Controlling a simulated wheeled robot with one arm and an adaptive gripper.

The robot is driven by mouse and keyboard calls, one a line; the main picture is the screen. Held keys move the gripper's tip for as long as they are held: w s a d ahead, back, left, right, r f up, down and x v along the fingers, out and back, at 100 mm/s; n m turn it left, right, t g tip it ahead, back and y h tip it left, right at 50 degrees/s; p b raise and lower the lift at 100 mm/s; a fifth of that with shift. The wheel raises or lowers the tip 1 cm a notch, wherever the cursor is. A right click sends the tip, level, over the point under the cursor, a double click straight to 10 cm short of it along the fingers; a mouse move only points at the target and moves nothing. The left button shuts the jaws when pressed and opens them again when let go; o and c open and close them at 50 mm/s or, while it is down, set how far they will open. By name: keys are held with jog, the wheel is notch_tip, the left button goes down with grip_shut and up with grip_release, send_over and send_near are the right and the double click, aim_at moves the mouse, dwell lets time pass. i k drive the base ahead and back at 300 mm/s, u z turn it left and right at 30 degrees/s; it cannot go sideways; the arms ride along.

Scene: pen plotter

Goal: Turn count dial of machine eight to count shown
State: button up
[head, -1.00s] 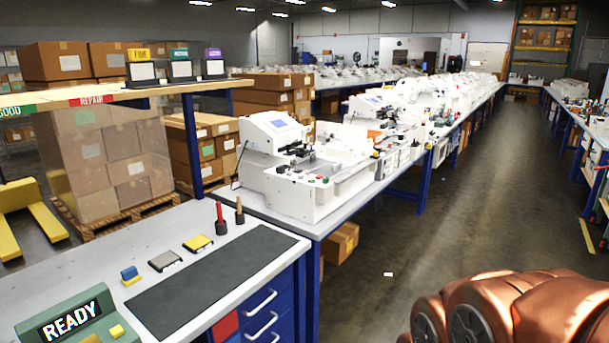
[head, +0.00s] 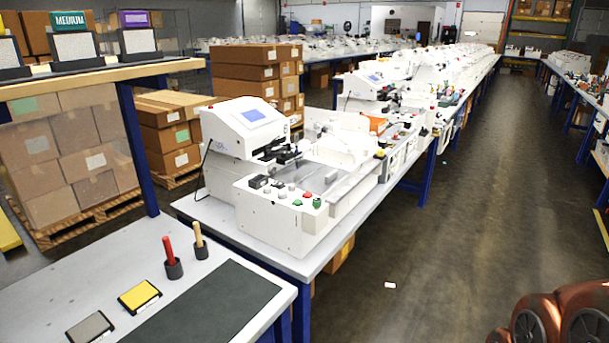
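A row of white pen plotter machines stands on a long bench that runs away from me. The nearest machine (head: 280,215) has a small screen, a black pen carriage and a front panel with a red button, green and black knobs. Machines farther along (head: 375,88) are small in view. I cannot read any number on them, so I cannot tell which is machine eight, and no count dial or shown count can be made out. My gripper is not in view; only copper-coloured parts of my arm (head: 560,318) show at the lower right.
A near workbench (head: 110,260) holds a dark mat (head: 215,305), a yellow pad (head: 139,296), a grey pad (head: 90,328) and red and tan handled tools in holders. Stacked boxes stand behind. A wide clear aisle (head: 450,220) runs along the bench's right, with a small white scrap on the floor.

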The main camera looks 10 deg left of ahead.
aim_at(282, 195)
jog(key=u, duration=0.35)
jog(key=i, duration=0.95)
jog(key=u, duration=1)
jog(key=i, duration=0.5)
jog(key=u, duration=0.4)
